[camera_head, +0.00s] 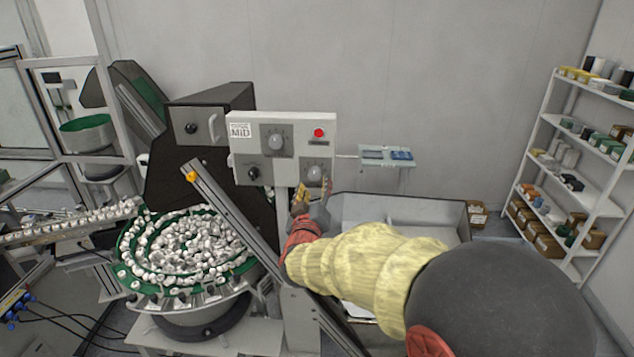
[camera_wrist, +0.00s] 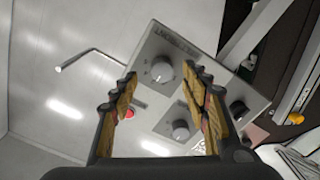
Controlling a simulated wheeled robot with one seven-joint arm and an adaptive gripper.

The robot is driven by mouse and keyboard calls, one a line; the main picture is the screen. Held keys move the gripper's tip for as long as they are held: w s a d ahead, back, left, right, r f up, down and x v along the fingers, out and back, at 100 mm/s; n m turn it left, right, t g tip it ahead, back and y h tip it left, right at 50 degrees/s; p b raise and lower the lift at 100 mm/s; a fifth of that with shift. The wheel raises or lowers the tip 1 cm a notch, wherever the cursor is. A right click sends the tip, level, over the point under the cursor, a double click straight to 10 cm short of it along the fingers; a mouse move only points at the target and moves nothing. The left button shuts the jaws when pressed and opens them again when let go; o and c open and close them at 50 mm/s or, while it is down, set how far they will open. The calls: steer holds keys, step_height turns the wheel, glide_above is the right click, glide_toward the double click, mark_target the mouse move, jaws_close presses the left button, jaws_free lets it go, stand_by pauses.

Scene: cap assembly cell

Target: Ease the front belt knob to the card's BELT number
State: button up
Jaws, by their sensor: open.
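A white control panel (camera_head: 295,158) carries two light knobs on grey dial plates, a black knob (camera_head: 253,173) and a red button (camera_head: 319,132). One light knob (camera_head: 275,139) is at upper middle, the other light knob (camera_head: 314,173) at lower right. My gripper (camera_head: 312,190) is open and empty just before the lower-right knob. In the wrist view that knob (camera_wrist: 162,70) appears between my fingertips (camera_wrist: 161,77), apart from both; its number is unreadable.
A bowl feeder (camera_head: 130,255) full of white caps stands at lower left. A sloping metal rail (camera_head: 235,220) passes left of my gripper. A small shelf (camera_head: 385,162) and an open grey bin (camera_head: 450,212) are to the right, with a shelf rack (camera_head: 545,130) beyond.

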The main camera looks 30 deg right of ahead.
steer(key=v, duration=0.7)
steer(key=shift+s, duration=0.25)
steer(key=s+a+f+g+y+b, duration=0.1)
steer(key=s+a+f+g+y, duration=0.1)
steer(key=a+f+y, duration=0.45)
steer(key=s+a+f+g+y+b, duration=0.2)
steer(key=s+a+f+g+y, duration=0.15)
steer(key=a+f, duration=0.6)
steer(key=s+d+f+g+b, duration=0.3)
steer(key=s+f+g+b, duration=0.1)
steer(key=s+f+b, duration=1.4)
steer(key=s+b, duration=0.4)
steer(key=b, duration=0.2)
steer(key=shift+b, duration=0.4)
